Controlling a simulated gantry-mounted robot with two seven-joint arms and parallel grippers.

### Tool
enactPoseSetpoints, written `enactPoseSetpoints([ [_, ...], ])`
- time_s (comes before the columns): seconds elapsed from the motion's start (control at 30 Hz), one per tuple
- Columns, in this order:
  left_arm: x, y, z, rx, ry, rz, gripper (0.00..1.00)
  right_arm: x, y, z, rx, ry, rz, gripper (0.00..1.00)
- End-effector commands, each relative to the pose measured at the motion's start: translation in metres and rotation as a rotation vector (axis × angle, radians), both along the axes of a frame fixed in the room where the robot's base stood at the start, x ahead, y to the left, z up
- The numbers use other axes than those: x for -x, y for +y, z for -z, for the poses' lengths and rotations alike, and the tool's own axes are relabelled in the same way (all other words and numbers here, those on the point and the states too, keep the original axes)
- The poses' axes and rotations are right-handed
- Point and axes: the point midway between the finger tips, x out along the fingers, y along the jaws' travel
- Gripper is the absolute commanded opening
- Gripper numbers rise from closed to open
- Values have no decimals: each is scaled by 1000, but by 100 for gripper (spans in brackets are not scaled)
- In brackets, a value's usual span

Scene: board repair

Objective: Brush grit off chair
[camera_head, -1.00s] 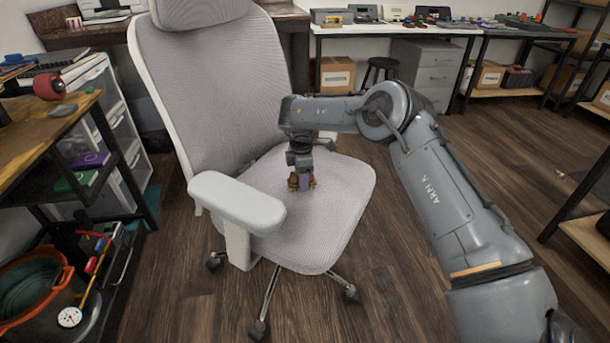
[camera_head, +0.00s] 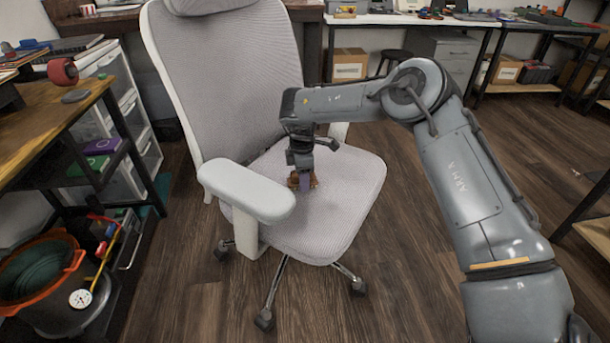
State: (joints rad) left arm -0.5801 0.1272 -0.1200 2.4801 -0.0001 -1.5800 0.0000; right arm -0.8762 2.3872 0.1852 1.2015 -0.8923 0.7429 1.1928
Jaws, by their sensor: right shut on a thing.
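The grey mesh office chair (camera_head: 335,210) stands in the middle of the view, its seat turned toward the lower right. My right gripper (camera_head: 302,174) points down over the seat and is shut on a small brush (camera_head: 303,183) with brown and purple parts. The brush is at the seat surface near the seat's middle. I cannot clearly tell bristle contact, and any grit is too small to make out. My left gripper is not in view.
The chair's white armrest (camera_head: 246,190) stands left of the brush, and the backrest (camera_head: 232,85) rises behind it. A wooden shelf unit (camera_head: 50,125) and an orange-rimmed bucket (camera_head: 40,268) are at left. A workbench (camera_head: 410,20) lines the back. Wooden floor is open around the chair.

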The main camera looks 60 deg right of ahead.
Motion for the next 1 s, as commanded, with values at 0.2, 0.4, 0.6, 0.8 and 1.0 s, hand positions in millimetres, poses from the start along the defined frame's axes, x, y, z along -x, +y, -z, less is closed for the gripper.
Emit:
enactPoseSetpoints([
  [0.2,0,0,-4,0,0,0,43,11,1,0,-4,5,1,20],
  [0.4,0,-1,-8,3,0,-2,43,21,0,0,-4,6,2,20],
  [0.6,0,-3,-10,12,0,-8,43,22,-12,0,-2,7,4,20],
  [0.8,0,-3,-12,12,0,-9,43,22,-28,-1,-1,6,4,20],
  [1.0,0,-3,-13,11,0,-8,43,21,-36,-2,0,4,2,20],
])
